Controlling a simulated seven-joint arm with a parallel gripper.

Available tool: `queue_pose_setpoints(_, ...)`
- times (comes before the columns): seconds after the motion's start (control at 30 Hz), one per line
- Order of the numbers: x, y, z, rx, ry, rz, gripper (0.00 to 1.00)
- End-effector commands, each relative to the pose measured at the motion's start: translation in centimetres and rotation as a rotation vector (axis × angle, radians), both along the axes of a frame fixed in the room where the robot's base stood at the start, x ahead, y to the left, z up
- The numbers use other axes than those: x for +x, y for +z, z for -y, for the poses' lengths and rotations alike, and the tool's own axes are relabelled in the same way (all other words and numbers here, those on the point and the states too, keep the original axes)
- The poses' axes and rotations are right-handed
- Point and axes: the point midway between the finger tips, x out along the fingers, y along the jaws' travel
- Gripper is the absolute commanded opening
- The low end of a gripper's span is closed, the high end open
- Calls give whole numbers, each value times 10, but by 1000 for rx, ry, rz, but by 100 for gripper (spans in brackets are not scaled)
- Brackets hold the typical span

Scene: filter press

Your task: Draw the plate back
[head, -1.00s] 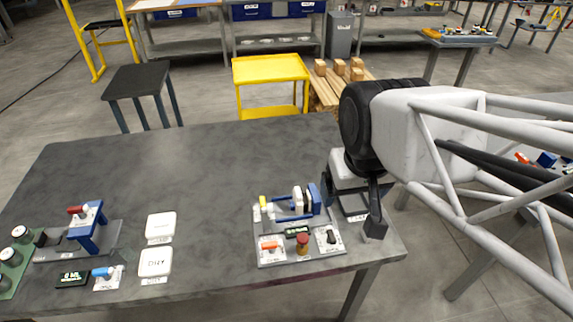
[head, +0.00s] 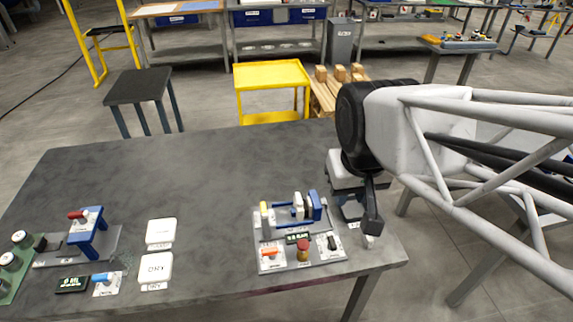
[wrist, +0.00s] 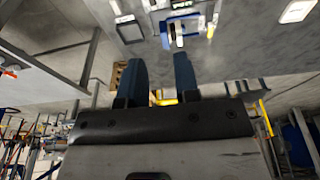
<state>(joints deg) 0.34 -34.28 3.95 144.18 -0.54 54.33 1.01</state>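The small filter press (head: 303,210) stands on its grey base at the right of the dark table. Blue rails run between a yellow-topped end post (head: 264,209) at the left and a blue end block (head: 316,205) at the right. A white plate (head: 297,205) and a dark plate stand upright close to the blue block. My gripper (head: 352,212) is just right of the press, apart from it. In the wrist view my gripper (wrist: 160,75) is open, with nothing between its two fingers; the press (wrist: 182,28) lies beyond the fingertips.
In front of the plates are a small display (head: 297,238), an orange handle (head: 270,252), a red knob (head: 303,251) and a black switch. Two white trays (head: 155,267) and a blue clamp fixture (head: 88,230) are at the left. The table's middle and back are clear.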

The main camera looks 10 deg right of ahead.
Motion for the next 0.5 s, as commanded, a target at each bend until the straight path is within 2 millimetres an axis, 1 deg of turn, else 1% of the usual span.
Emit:
queue_pose_setpoints(0.17, 20, -4, -1, 2, 2, -44, 30)
queue_pose_setpoints(0.5, 69, -19, -5, 6, 6, -144, 30)
